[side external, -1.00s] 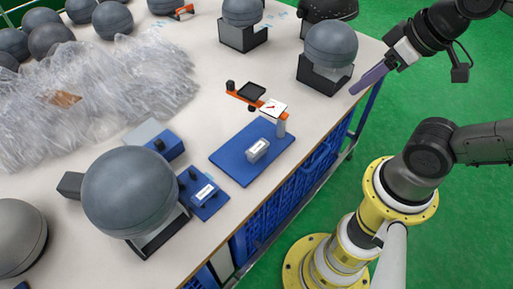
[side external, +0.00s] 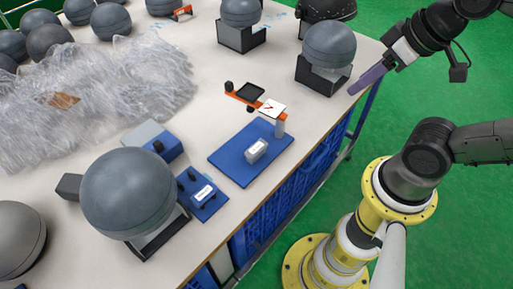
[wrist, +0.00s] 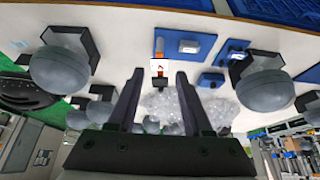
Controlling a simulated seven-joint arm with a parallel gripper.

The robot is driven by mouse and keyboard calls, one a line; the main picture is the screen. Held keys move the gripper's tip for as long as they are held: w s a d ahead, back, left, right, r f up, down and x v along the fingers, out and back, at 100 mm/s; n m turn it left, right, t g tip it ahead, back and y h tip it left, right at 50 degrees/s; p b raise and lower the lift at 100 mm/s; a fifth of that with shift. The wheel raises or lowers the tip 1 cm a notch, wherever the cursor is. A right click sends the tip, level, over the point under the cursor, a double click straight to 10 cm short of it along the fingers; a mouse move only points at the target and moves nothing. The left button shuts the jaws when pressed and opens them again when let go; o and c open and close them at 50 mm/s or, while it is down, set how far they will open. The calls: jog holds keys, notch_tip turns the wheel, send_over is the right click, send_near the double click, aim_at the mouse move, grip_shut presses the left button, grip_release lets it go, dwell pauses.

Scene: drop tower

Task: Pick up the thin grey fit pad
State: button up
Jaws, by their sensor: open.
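I cannot clearly pick out a thin grey fit pad in either view. A small pale grey block with a label (side external: 257,150) lies on a flat blue plate (side external: 228,158) near the table's edge; the block also shows in the wrist view (wrist: 189,47). Behind the plate, an orange fixture (side external: 240,97) carries a black square tray (side external: 250,92) and a white square card with a red mark (side external: 271,108). My gripper (side external: 354,92) is at the table's right edge, apart from the plate. In the wrist view its two fingers (wrist: 160,74) are spread with nothing between them.
Dark grey balls stand on black holders, one (side external: 328,43) near my gripper and one (side external: 128,193) at the front. Crumpled clear plastic (side external: 95,85) covers the left. A blue fixture (side external: 202,193) sits beside the front ball.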

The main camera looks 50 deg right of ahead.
jog(key=shift+o, duration=0.3)
jog(key=o, duration=0.3)
jog(key=shift+o, duration=0.2)
